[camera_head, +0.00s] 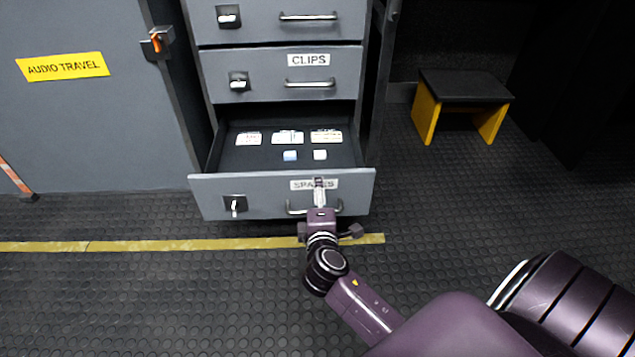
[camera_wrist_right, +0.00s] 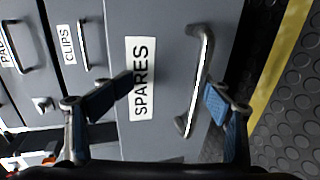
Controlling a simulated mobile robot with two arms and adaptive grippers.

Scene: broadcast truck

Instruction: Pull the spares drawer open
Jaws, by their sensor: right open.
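The grey spares drawer (camera_head: 270,200) is the bottom drawer of the cabinet and stands pulled out, its inside showing. Its SPARES label is partly covered by my right gripper (camera_head: 320,200) in the head view. The bar handle (camera_head: 296,208) is on the drawer front, partly hidden behind the gripper. In the right wrist view my right gripper (camera_wrist_right: 168,90) is open, with one finger on each side of the handle (camera_wrist_right: 203,75). The handle lies nearer the right-hand finger; contact cannot be told. My left gripper is not in view.
Small cards (camera_head: 288,138) and two small blocks (camera_head: 320,155) lie in the drawer. The CLIPS drawer (camera_head: 280,75) above is shut. A yellow-legged step stool (camera_head: 465,90) stands at the right. A yellow floor line (camera_head: 150,245) runs in front.

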